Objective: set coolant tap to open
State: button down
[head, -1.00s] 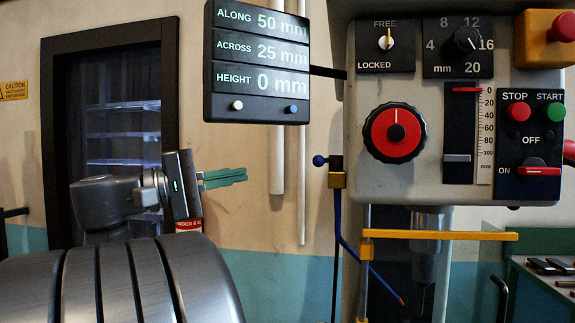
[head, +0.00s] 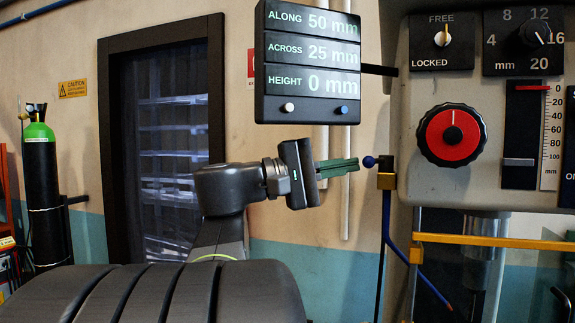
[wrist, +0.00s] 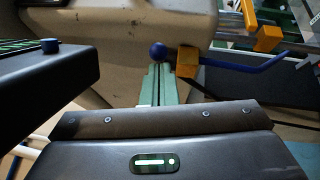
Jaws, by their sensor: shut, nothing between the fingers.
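The coolant tap appears as a small blue ball-ended lever (head: 369,162) on a brass block (head: 387,181) at the machine's left side, with a blue pipe (head: 387,222) running down from it. My gripper (head: 357,165) is shut and empty, its green fingers level and pointing right, their tips close to the blue ball. In the wrist view the fingers (wrist: 157,68) point at the blue ball (wrist: 158,51), just beyond their tips, and the brass block (wrist: 187,60) is to its right. I cannot tell whether the tips touch the ball.
The readout panel (head: 306,65) hangs above my gripper; its edge shows at left in the wrist view (wrist: 45,75). The machine head (head: 405,130) with a red knob (head: 452,134) stands to the right. A yellow bar (head: 490,241) crosses below it. A gas cylinder (head: 40,190) stands far left.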

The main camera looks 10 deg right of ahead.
jog(key=s+b, duration=0.1)
jog(key=s+d+n+t+b, duration=0.1)
jog(key=s, duration=0.1)
jog(key=s+d+t+b, duration=0.1)
jog(key=shift+s+b, duration=0.2)
jog(key=shift+b, duration=0.2)
dwell(0.4)
